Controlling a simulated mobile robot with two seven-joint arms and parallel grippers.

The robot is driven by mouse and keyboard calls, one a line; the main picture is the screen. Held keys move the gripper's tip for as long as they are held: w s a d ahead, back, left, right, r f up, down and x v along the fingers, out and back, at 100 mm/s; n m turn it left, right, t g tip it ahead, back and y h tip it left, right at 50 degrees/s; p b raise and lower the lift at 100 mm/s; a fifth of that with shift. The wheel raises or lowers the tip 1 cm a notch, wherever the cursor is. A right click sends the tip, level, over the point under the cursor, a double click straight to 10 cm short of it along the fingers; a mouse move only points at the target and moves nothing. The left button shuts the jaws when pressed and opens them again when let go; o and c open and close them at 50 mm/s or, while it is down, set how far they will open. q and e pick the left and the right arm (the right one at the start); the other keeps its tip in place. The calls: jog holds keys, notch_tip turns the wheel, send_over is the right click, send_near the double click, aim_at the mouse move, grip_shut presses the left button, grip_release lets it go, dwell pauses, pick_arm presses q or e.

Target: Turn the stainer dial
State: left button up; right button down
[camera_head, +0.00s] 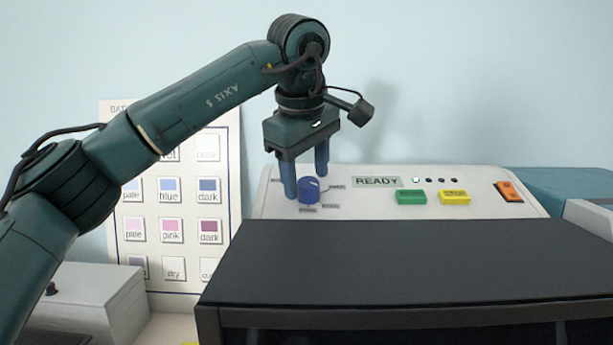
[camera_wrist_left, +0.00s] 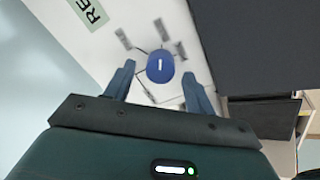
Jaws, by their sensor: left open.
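The stainer dial (camera_head: 309,189) is a round blue knob with a white mark, on the sloped white panel of the stainer (camera_head: 430,208). Small label plates surround it. My left gripper (camera_head: 305,184) is open, pointing down, with its blue fingers at the dial in the head view. In the left wrist view the dial (camera_wrist_left: 160,67) shows ahead of the gap between the two fingertips (camera_wrist_left: 160,76). I see no finger touching it. My right gripper is not in view.
The panel also carries a READY display (camera_head: 377,182), a green button (camera_head: 411,197), a yellow button (camera_head: 455,197) and an orange switch (camera_head: 509,191). A dark lid (camera_head: 420,262) lies in front. A colour chart (camera_head: 190,260) stands behind my left arm. A grey box (camera_head: 95,300) is at lower left.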

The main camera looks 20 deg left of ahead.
pick_arm(q)
jog(key=v, duration=1.2)
jog(key=shift+r, duration=0.2)
